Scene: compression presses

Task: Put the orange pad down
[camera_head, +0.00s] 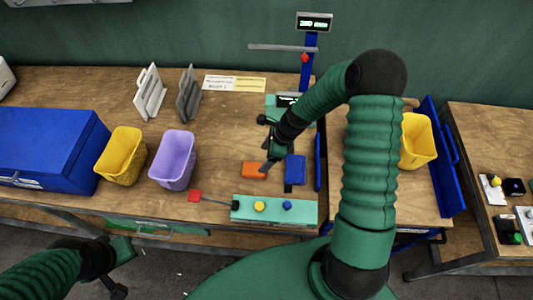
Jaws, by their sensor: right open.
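The orange pad (254,171) lies flat on the wooden workbench (225,110), left of a dark blue block (295,169). My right gripper (268,164) reaches down from the upper right, with its tips at the right end of the orange pad. It is open. The tips are small and dark, so I cannot tell whether they touch the pad. My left gripper (118,271) is low at the left, in front of the bench and away from the pad. Its finger opening is unclear.
A green button panel (262,213) lies in front of the pad. A purple bin (174,161), a yellow bin (122,156) and a blue box (48,146) stand left. A press with a blue column (308,65) stands behind. My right arm hides part of the right side.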

